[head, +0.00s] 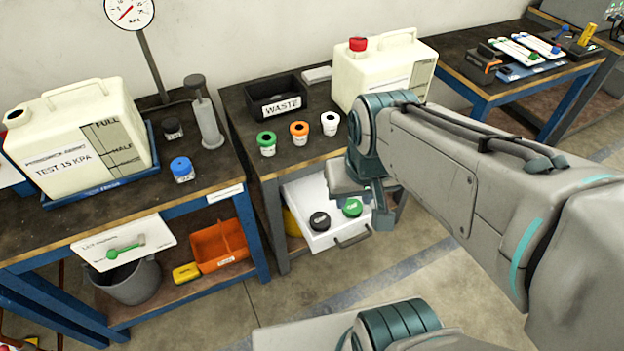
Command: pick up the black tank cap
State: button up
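A black round cap (319,222) lies in an open white drawer (318,242) under the middle table. A green cap (351,208) lies to its right in the same drawer. My gripper (376,212) points down at the drawer's right side, right of both caps and apart from the black one. Its fingers are small and partly hidden by my arm, so whether it is open or shut is unclear. A white tank (75,140) on the left table has an uncovered opening. Another white tank (382,75) on the middle table wears a red cap (358,44).
The middle table also holds a black WASTE bin (277,97) and green, orange and white ringed items. The left table holds a blue-topped jar (182,169), a small black item (173,128) and a gauge (129,12). An orange bin (219,246) sits below. Floor in front is clear.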

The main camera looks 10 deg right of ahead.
aim_at(320, 221)
jog(key=k, duration=0.5)
jog(key=u, duration=1.05)
jog(key=i, duration=1.05)
jog(key=z, duration=2.3)
